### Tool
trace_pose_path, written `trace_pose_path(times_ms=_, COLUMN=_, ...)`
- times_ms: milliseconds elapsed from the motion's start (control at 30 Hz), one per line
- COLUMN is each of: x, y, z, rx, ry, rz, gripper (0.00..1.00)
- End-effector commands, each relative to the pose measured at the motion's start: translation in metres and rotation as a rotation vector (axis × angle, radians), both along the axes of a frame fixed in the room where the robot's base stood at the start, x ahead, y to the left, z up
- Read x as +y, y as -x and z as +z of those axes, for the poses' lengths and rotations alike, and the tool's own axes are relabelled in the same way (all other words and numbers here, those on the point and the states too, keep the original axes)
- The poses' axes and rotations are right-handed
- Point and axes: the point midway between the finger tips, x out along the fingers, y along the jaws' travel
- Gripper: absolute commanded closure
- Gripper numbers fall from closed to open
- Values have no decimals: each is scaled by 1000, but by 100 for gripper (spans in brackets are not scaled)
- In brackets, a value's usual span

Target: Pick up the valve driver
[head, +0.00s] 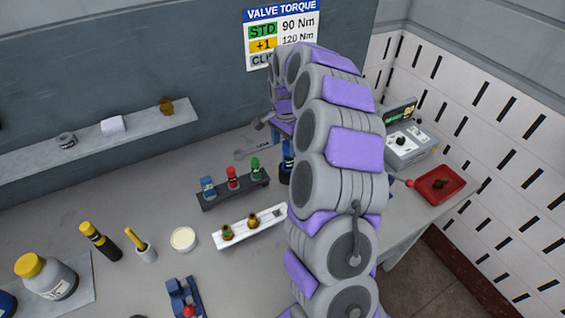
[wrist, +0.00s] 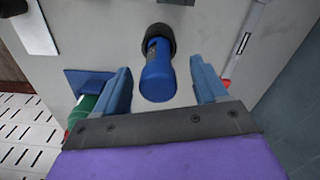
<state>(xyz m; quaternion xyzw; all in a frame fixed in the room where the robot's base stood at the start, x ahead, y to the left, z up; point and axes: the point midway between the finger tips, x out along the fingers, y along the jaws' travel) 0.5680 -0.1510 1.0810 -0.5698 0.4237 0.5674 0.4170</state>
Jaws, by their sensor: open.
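A blue tool with a dark collar, which looks like the valve driver (wrist: 159,75), stands on the grey table in the wrist view. My gripper (wrist: 163,72) is open, with one blue finger on each side of the blue handle. Gaps show on both sides, so the fingers do not grip it. In the head view, a blue and black part of the driver (head: 287,167) shows just left of my arm. My arm hides most of it and the gripper there.
A rack with blue, red and green pieces (head: 205,204) and a white tray with brass fittings (head: 270,219) stand close by on the left. A wrench (head: 252,148) lies behind. A red tray (head: 440,184) and a grey device (head: 407,148) are at right.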

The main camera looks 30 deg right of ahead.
Motion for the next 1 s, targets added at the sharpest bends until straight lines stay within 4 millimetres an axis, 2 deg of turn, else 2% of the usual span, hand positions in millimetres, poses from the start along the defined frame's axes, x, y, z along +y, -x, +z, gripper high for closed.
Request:
trace_pose_path(times_ms=133, x=-3, y=0, z=-14, rx=1, ry=-2, rz=-2, gripper=28)
trace_pose_path(times_ms=400, x=13, y=0, z=-47, rx=0, ry=14, rz=0, gripper=28)
trace_pose_path(times_ms=633, x=8, y=-1, z=-48, rx=-2, ry=9, rz=-1, gripper=28)
trace_pose_path(times_ms=833, x=-1, y=0, z=-50, rx=-2, ry=0, rz=-1, gripper=46)
trace_pose_path(times_ms=1000, x=3, y=0, z=-50, rx=-1, ry=4, rz=-1, gripper=63)
